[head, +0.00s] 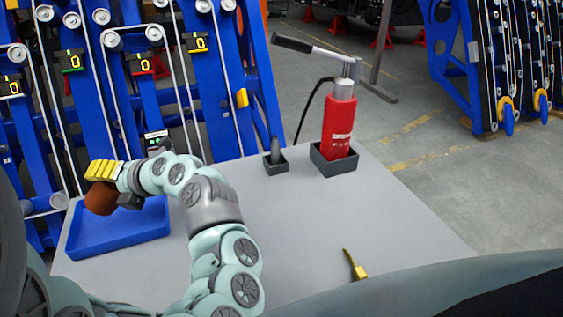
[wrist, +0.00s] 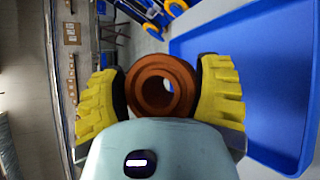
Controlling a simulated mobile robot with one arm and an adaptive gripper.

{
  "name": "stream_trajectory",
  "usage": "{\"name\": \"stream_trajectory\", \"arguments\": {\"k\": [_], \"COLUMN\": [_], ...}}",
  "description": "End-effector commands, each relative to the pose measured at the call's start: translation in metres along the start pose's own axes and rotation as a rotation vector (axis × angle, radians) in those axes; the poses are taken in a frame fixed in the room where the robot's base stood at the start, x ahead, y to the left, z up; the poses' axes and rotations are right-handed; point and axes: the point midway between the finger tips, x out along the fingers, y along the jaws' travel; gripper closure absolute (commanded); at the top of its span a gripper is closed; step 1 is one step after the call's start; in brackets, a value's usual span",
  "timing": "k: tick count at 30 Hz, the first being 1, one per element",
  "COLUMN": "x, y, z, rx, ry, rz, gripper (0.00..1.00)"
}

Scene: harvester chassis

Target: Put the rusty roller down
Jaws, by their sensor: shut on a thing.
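The rusty roller (head: 101,198) is a brown-orange cylinder; in the wrist view (wrist: 146,83) its ring-shaped end with a dark central hole faces the camera. My gripper (head: 104,172) has yellow ribbed finger pads and is shut on the roller, with one pad on each side of it in the wrist view (wrist: 161,90). In the head view my gripper holds the roller at the left side of the table, over or beside the left end of a blue tray (head: 150,232). The gap between roller and tray is hard to judge. The tray also shows to the right in the wrist view (wrist: 288,150).
A red bottle jack (head: 339,125) stands in a dark holder on the grey table (head: 290,225). A small dark holder (head: 276,165) is beside it. A yellow tool (head: 356,268) lies near the front. Blue chassis frames with rollers (head: 120,80) rise behind the tray.

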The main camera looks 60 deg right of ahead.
Motion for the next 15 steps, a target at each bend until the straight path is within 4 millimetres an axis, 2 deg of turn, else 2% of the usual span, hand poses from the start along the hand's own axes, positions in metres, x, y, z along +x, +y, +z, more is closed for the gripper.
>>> {"name": "stream_trajectory", "arguments": {"k": [3, 10, 15], "x": [0.005, 0.013, 0.015], "y": [0.0, -0.024, -0.03], "z": [0.001, -0.008, -0.011], "rx": [0.0, 0.006, 0.002], "ry": [0.001, -0.002, -0.001], "rz": [0.004, 0.003, 0.003], "gripper": [0.76, 0.76, 0.76]}}
